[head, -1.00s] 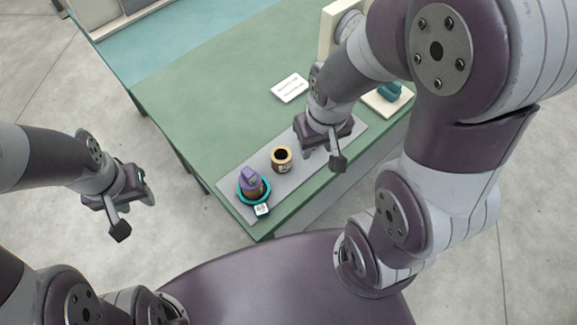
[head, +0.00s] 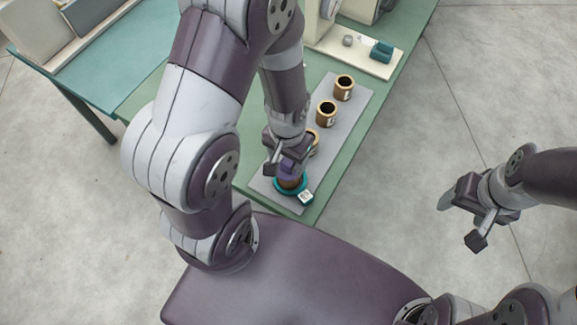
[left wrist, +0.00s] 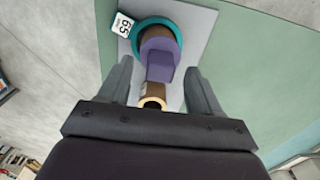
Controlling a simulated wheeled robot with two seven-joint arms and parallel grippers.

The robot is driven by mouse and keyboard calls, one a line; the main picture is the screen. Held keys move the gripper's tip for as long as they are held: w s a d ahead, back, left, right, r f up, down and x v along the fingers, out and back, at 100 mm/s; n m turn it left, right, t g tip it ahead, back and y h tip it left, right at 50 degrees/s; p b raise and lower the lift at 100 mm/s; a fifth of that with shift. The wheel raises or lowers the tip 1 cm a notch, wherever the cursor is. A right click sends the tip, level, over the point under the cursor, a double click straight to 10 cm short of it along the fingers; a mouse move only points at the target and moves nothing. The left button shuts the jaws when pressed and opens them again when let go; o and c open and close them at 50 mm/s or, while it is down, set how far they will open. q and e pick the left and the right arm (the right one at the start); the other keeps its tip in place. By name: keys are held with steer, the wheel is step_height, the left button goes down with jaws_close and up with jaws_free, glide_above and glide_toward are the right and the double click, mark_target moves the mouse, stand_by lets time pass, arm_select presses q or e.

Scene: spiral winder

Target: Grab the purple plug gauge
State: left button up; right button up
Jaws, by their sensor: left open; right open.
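The purple plug gauge (head: 288,166) stands in a brown ring on a round teal base (head: 277,185) at the near end of the grey mat. In the left wrist view the purple gauge (left wrist: 160,66) lies between and just ahead of the fingertips, its block-shaped handle toward me. My left gripper (head: 284,160) is open right over it and partly hides it in the head view. The left wrist view shows both fingers (left wrist: 160,84) apart, one on each side of the handle, with visible gaps. My right gripper (head: 462,221) is open and empty, out over the floor at the right.
Several brown rings stand in a row along the grey mat (head: 347,112), one partly hidden by my left gripper. A white tag (head: 305,197) marked 65 in the wrist view adjoins the teal base. A cream board (head: 345,50) with a teal block (head: 382,52) is at the back.

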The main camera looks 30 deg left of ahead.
arm_select(q)
step_height(320, 180, down, 2)
steer(key=shift+w+f, duration=0.1)
steer(key=c, duration=1.1)
steer(key=shift+r, duration=0.2)
